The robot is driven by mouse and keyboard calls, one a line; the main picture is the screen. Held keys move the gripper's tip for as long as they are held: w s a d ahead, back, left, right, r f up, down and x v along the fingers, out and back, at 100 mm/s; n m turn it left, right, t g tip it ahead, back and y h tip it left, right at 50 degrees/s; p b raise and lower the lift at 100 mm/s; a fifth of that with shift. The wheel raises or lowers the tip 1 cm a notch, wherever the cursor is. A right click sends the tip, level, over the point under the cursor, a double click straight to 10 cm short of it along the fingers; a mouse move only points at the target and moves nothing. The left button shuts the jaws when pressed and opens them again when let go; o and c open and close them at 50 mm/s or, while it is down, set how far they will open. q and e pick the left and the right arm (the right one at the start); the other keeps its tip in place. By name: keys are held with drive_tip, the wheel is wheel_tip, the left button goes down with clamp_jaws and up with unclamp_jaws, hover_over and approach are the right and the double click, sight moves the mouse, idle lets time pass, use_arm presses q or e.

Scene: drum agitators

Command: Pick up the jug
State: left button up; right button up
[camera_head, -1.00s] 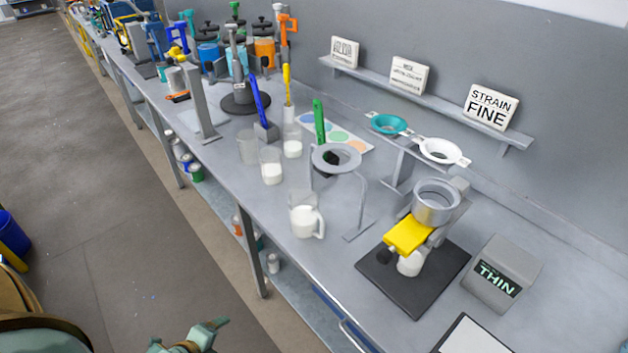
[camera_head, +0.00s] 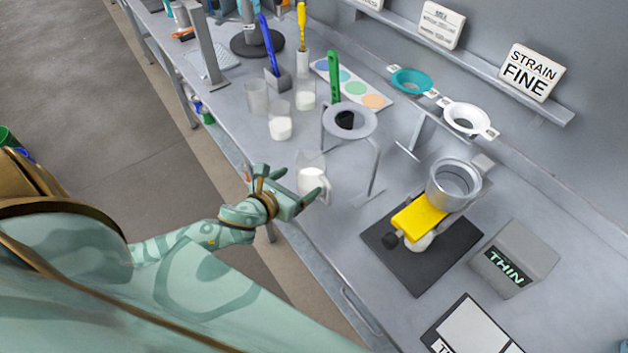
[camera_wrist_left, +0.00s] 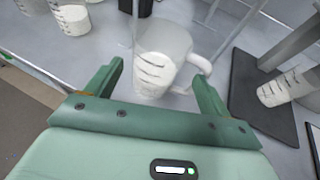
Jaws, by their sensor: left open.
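The jug (camera_head: 313,180) is a clear vessel with white contents and a handle on its right side. It stands upright on the bench near the front edge, in front of the grey ring stand. In the left wrist view the jug (camera_wrist_left: 160,62) is ahead of the open fingers, with graduation marks on its side and its handle toward the right finger. My left gripper (camera_head: 292,183) is open and empty at the jug's front left; its fingers point at the jug. In the wrist view the left gripper (camera_wrist_left: 160,85) spans the jug's width. My right gripper is not in view.
The grey ring stand (camera_head: 350,120) rises just behind the jug. Beakers with white contents (camera_head: 281,127) stand further left. A yellow-topped device (camera_head: 418,218) on a dark mat (camera_head: 400,257) and a THIN box (camera_head: 513,258) are to the right.

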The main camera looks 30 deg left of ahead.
sight(320, 168)
use_arm(q)
drive_tip(key=x, duration=0.7)
drive_tip(key=shift+w+a+f+b, duration=0.1)
drive_tip(key=shift+a+f+b, duration=0.05)
drive_tip(key=shift+b, duration=0.25)
drive_tip(key=c, duration=1)
